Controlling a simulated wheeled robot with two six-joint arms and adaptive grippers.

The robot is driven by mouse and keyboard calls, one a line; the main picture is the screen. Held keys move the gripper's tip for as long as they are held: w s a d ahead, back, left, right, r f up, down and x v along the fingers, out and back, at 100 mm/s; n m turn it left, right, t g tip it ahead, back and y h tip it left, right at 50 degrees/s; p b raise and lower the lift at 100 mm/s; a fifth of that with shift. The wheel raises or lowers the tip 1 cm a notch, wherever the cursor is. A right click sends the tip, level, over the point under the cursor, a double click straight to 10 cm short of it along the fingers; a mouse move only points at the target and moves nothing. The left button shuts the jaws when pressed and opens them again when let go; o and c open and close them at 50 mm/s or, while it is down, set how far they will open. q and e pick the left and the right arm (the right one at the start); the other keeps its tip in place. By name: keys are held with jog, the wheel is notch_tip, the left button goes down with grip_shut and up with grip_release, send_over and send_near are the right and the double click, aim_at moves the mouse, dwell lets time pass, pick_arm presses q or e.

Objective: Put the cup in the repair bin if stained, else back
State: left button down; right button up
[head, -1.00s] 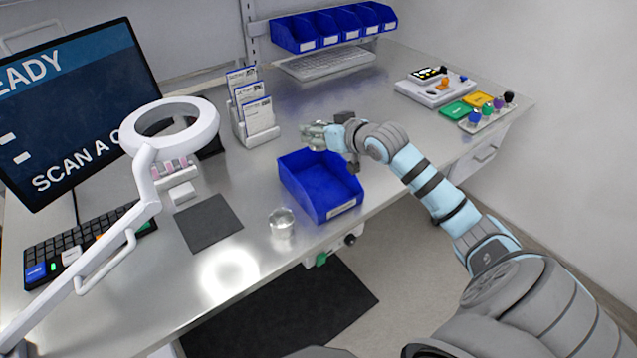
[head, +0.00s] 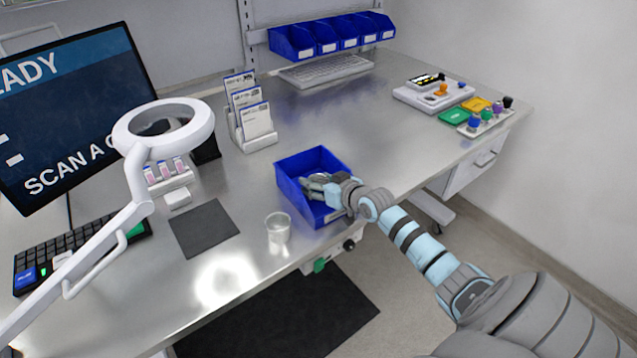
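A clear cup (head: 278,228) stands upright on the metal bench, just left of the blue bin's front corner. I cannot make out a stain on it at this size. The open-topped blue bin (head: 334,213) sits near the bench's front edge, with a pale label on its front. My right gripper (head: 314,184) reaches in from the right, with its fingers over or inside the bin's opening and apart from the standing cup. Something pale shows at the fingers, but I cannot tell whether they hold anything. My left gripper is out of view.
A ring magnifier lamp (head: 205,123) and a dark mat (head: 204,229) are left of the cup. A card holder (head: 258,143) stands behind the bin. A monitor (head: 75,100) is at far left.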

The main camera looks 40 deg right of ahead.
jog(key=shift+o, duration=1.4)
jog(key=shift+r, duration=0.15)
jog(key=shift+s+r+p, duration=0.2)
jog(key=shift+s+p, duration=0.15)
jog(key=shift+p, duration=0.05)
jog(key=p+v, duration=0.7)
jog(key=v, duration=0.4)
jog(key=shift+s, duration=0.2)
